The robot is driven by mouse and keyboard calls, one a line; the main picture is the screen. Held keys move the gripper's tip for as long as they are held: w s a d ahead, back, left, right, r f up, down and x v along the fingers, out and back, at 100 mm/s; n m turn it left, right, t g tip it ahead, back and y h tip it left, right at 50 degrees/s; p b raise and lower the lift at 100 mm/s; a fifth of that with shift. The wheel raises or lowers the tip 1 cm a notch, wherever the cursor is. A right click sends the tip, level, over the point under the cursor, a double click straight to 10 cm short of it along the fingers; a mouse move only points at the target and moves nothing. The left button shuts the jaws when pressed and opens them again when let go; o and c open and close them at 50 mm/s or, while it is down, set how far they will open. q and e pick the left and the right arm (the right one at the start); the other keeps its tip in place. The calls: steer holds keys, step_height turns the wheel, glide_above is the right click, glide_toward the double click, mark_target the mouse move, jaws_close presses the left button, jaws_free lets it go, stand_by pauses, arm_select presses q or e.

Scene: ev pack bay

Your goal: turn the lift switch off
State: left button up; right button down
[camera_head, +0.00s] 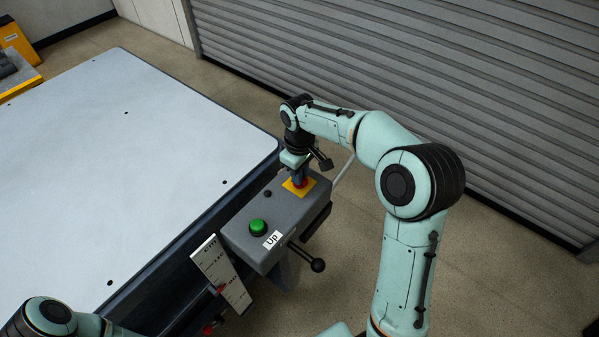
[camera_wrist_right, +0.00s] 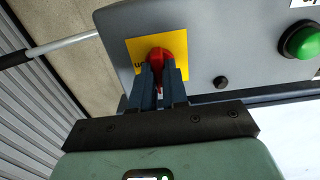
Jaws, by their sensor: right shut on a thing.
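The lift switch is a red rotary knob on a yellow plate (camera_head: 291,189) at the far end of a grey control box (camera_head: 235,239). My right gripper (camera_head: 300,180) points down at the box and is shut on the red knob (camera_wrist_right: 158,56). The right wrist view shows its two dark fingers on either side of the knob, against the yellow plate (camera_wrist_right: 178,42). The fingers hide part of the knob, and I cannot read its setting. My left arm shows at the bottom left in the head view; its gripper is out of view.
A green button (camera_head: 258,227) and a small black button (camera_head: 268,194) sit on the box, with an "Up" label (camera_head: 273,240). A black ball-ended lever (camera_head: 317,265) sticks out in front. A scale plate (camera_head: 222,275) hangs beside the large white table (camera_head: 110,150). A grey shutter (camera_head: 430,80) stands behind.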

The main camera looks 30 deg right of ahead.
steer(key=c, duration=1.1)
jaws_free()
steer(key=shift+c, duration=0.2)
step_height(320, 180, up, 13)
steer(key=shift+r, duration=0.2)
steer(key=shift+f, duration=0.1)
